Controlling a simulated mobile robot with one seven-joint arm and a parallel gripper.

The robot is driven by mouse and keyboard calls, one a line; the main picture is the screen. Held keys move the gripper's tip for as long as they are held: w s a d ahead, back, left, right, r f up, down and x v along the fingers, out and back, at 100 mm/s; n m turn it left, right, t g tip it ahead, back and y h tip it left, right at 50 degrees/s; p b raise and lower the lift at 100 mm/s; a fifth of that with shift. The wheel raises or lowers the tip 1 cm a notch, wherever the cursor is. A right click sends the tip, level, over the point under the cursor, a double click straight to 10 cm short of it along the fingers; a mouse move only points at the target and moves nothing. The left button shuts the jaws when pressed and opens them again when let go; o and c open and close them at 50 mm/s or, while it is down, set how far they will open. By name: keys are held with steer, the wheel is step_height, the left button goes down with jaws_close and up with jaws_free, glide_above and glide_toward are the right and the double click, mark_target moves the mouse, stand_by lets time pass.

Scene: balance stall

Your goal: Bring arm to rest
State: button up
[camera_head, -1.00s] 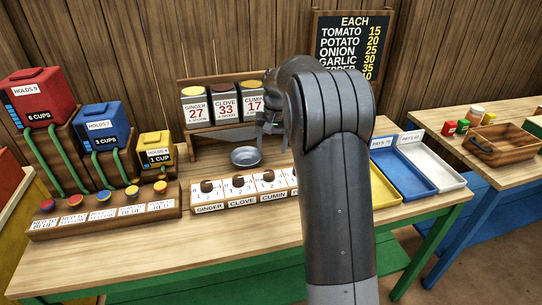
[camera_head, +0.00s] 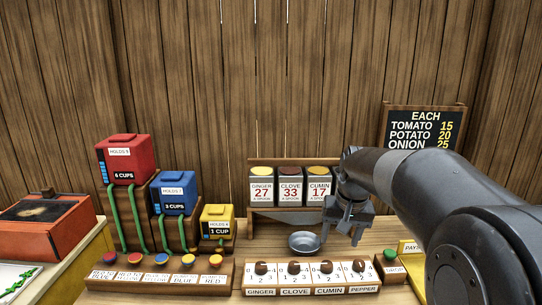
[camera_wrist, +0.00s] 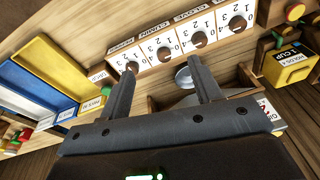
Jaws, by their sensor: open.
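My gripper (camera_head: 346,222) hangs over the wooden stall table, just right of a small metal bowl (camera_head: 304,242). Its jaws are apart with nothing between them. In the wrist view my gripper's two fingers (camera_wrist: 160,82) stand apart, and the bowl (camera_wrist: 183,77) shows between and beyond them. My arm comes in from the right of the head view and hides much of the table's right side.
The spice dial board (camera_head: 311,278) lies in front of the bowl, and spice canisters (camera_head: 290,188) stand behind it. Red, blue and yellow cup boxes (camera_head: 122,160) stand left, behind a button panel (camera_head: 150,275). Pay trays (camera_wrist: 50,68) show in the wrist view.

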steer(key=s+a+f+n+t, duration=0.1)
steer(key=s+a+t, duration=0.1)
steer(key=s, duration=2.3)
steer(key=shift+a+n+t+h, duration=0.2)
steer(key=shift+n+t+h, duration=0.1)
steer(key=shift+t, duration=0.4)
